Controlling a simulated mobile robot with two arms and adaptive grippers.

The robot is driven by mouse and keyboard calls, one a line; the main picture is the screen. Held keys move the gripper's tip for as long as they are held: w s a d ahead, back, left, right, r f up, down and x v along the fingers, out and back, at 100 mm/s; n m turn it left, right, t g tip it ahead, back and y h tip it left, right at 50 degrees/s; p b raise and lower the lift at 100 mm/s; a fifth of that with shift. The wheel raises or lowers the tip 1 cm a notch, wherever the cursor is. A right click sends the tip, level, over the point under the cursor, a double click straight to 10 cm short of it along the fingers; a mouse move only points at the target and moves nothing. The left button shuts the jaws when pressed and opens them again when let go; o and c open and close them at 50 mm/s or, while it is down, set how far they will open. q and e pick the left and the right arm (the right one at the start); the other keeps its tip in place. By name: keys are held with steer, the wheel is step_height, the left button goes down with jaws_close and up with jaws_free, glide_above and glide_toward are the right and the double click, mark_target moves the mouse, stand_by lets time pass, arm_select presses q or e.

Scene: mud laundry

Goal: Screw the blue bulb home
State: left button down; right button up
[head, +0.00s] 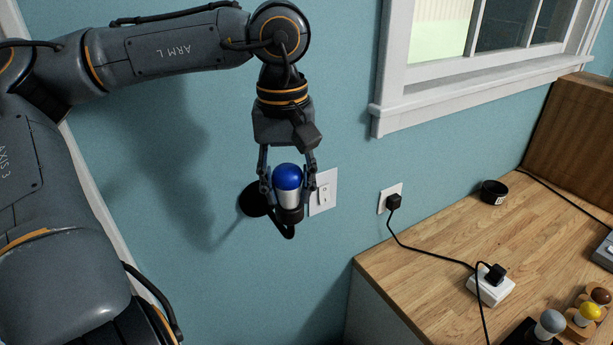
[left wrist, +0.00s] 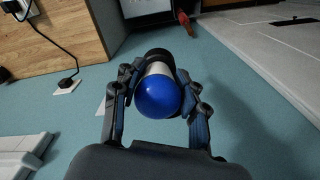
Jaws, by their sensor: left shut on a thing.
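The blue bulb (head: 288,177) has a blue dome and a white lower body, and stands upright with its dome up. It also shows from above in the left wrist view (left wrist: 158,97). My left gripper (head: 288,188) points down and is shut on the bulb, one finger on each side; its fingers show too in the left wrist view (left wrist: 157,88). A black wall lamp (head: 252,200) has a round plate on the wall and a curved arm with its socket directly under the bulb. The bulb's base is hidden, so I cannot tell how deep it sits. My right gripper is not in view.
A light switch (head: 323,193) is close beside the bulb. The wooden counter (head: 440,245) at right holds a white socket block (head: 490,287), a black ring (head: 494,192), a grey bulb (head: 549,323) and a yellow bulb (head: 590,311). A cord hangs from the wall outlet (head: 389,197).

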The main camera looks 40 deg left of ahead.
arm_select(q)
steer(key=shift+w+a+r+m, duration=0.1)
steer(key=shift+w+r+m, duration=0.1)
steer(key=shift+m, duration=0.2)
steer(key=c, duration=0.8)
jaws_free()
steer(key=shift+o, duration=0.6)
steer(key=shift+s+a+f, duration=0.1)
steer(key=shift+f, duration=0.05)
steer(key=shift+f, duration=0.1)
steer(key=c, duration=0.4)
